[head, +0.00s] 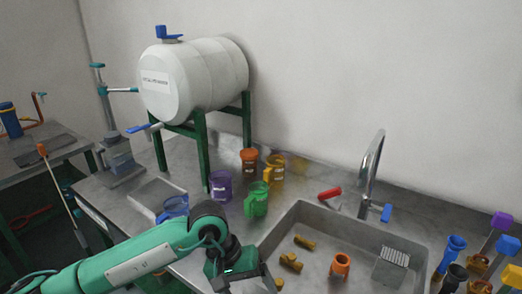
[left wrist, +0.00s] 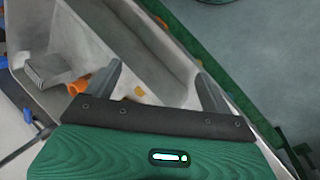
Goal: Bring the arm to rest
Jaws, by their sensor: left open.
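My left arm comes in from the lower left in the head view, green with a black wrist. My left gripper (head: 252,284) is at the bottom edge, by the near left side of the sink, partly cut off by the frame. In the left wrist view its two grey fingers (left wrist: 162,88) are spread apart with nothing between them. Beyond them lie the sink basin and the counter's front edge. My right gripper is not in view.
The sink (head: 325,262) holds an orange piece (head: 341,264), brass pieces (head: 291,261) and a grey ribbed block (head: 390,266). Purple (head: 221,186), green (head: 257,199) and yellow (head: 274,168) mugs stand behind my arm. A white tank (head: 195,78) stands on a green frame. A tall faucet (head: 372,170) rises behind the sink.

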